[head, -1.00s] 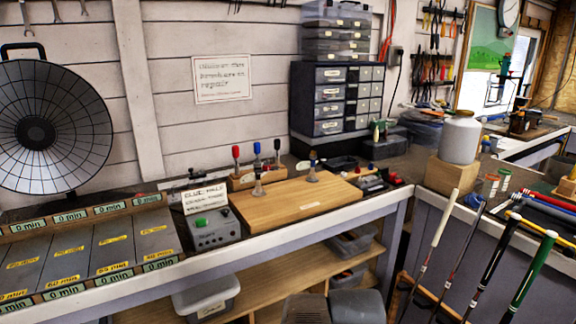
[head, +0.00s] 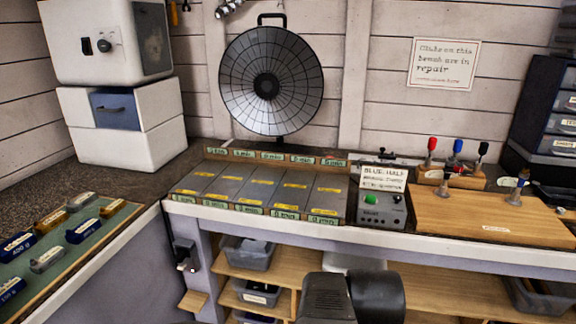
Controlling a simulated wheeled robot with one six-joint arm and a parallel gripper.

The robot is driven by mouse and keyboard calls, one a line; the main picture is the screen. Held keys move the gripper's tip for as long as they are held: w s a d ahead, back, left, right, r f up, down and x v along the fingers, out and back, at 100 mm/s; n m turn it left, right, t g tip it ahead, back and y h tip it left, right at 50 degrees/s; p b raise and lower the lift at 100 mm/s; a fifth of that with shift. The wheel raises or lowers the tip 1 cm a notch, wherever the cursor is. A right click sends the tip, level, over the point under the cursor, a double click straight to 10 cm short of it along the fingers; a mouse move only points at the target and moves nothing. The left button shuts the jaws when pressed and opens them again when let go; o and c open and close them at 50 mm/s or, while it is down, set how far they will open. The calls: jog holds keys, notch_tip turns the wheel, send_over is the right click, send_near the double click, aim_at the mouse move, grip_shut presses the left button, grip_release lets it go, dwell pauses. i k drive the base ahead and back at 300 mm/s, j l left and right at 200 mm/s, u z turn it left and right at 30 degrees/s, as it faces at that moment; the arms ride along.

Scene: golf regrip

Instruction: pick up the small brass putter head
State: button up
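Several putter heads lie on a green mat (head: 97,258) on the bench at the left. Two look brass: one brass head (head: 52,218) near the mat's back edge and another brass head (head: 114,208) near its right corner. I cannot tell which of the two is the small one. A large blue head (head: 83,230), a grey head (head: 47,258) and a grey head (head: 81,201) lie around them. Some labels read in grams. My gripper is not in view; dark parts of my own arm show at the bottom centre.
A white cabinet (head: 120,130) stands in the back left corner. Grey slots with yellow labels (head: 240,190), a control box (head: 382,212) and a wooden board (head: 480,220) line the back bench. Bins sit on the shelf below. Dark bench top behind the mat is clear.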

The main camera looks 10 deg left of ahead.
aim_at(107, 212)
jog(key=u, duration=1.65)
